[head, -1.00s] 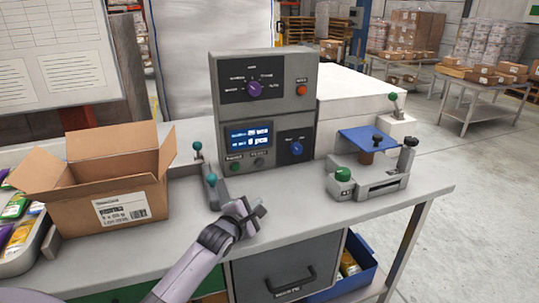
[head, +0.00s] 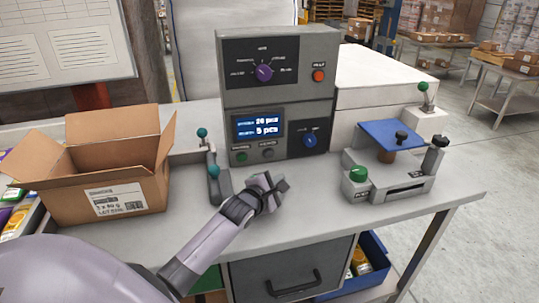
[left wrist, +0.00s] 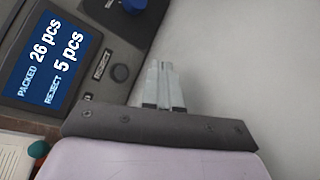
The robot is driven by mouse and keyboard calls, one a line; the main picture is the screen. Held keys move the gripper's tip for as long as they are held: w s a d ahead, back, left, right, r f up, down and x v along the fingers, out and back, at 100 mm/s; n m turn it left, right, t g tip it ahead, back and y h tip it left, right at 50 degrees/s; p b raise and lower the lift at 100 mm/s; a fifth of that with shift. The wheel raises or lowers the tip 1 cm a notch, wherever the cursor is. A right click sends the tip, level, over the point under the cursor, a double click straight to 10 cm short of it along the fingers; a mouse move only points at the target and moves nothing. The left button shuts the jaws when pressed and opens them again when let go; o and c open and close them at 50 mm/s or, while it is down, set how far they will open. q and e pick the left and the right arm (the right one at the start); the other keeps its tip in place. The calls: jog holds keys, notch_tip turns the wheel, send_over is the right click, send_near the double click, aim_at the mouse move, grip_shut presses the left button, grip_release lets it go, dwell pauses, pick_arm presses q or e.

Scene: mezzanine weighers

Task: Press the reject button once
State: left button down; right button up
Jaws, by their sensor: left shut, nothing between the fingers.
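The reject button is a small dark round button (head: 267,154) low on the grey control box (head: 286,91), right of a green button. It also shows in the left wrist view (left wrist: 121,73), beside its "REJECT" label. The display (left wrist: 52,58) reads packed 26 pcs and reject 5 pcs. My left gripper (head: 284,185) is shut and empty, above the bench just in front of the box. In the left wrist view its closed fingertips (left wrist: 163,70) are apart from the button, to its right. My right gripper is not in view.
A green-knobbed lever (head: 213,172) stands left of my gripper. An open cardboard box (head: 105,195) is further left. A fixture with a green button (head: 358,174) and blue plate (head: 392,134) sits at right. A blue knob (head: 309,140) and red button (head: 319,75) are on the control box.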

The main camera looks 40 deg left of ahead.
aim_at(269, 154)
pick_arm(q)
jog(key=shift+w+a+f+b, duration=0.1)
jog(key=shift+w+a+b, duration=0.3)
jog(key=shift+b, duration=0.05)
jog(key=w+a+b, duration=0.3)
jog(key=a, duration=0.1)
jog(key=shift+w+a+b, duration=0.2)
jog(key=shift+w+b, duration=0.15)
jog(key=shift+w+a, duration=0.65)
jog(key=shift+a, duration=0.1)
jog(key=shift+b, duration=0.3)
dwell(0.7)
jog(key=shift+w+a, duration=0.3)
jog(key=shift+a, duration=0.05)
